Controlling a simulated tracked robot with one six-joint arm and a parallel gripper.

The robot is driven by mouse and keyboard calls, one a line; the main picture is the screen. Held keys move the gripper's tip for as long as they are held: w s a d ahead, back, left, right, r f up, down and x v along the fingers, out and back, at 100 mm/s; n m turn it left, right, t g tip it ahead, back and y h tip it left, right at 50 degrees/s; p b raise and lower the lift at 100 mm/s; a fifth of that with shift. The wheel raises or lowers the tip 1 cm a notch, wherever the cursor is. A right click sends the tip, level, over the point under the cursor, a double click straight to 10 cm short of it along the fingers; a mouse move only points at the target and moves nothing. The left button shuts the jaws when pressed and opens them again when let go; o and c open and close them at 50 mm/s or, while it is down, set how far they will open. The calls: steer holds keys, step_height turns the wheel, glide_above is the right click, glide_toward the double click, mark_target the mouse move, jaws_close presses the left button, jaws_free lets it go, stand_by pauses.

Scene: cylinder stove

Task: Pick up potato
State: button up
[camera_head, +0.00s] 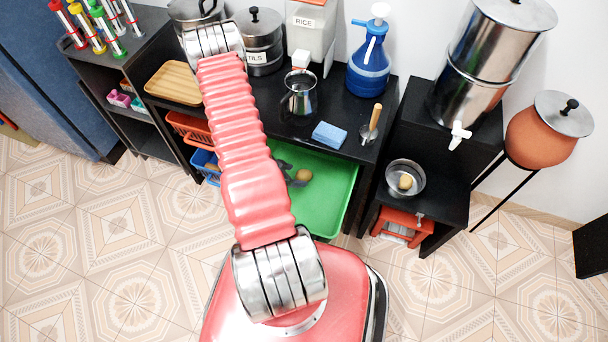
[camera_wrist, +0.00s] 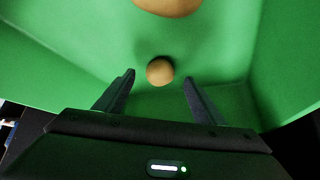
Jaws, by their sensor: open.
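A small round brown potato (camera_wrist: 160,71) lies in the green tray (camera_wrist: 220,60) in the wrist view, in line with the gap between my fingertips. It looks slightly beyond them; I see no contact. My gripper (camera_wrist: 159,76) is open and empty. A larger brown potato (camera_wrist: 168,5) is cut off by the top edge of that view. In the head view, my gripper (camera_head: 292,179) is partly hidden behind my arm, inside the green tray (camera_head: 335,180) on the low shelf.
The tray's walls stand close around my gripper, under the black counter (camera_head: 335,146). A blue sponge (camera_head: 329,135) and steel jug (camera_head: 300,96) stand on the counter. A steel bowl (camera_head: 419,180) with a potato-like item is at right. Orange (camera_head: 190,127) and blue baskets (camera_head: 204,163) are left.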

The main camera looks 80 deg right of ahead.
mark_target(300, 175)
steer(key=shift+x, duration=2.35)
steer(key=shift+r, duration=0.1)
steer(key=shift+c, duration=0.3)
steer(key=c, duration=1.1)
steer(key=shift+r, duration=0.1)
step_height(300, 175, up, 12)
steer(key=w+a, duration=1.1)
steer(key=a, duration=0.3)
steer(key=shift+w, duration=0.15)
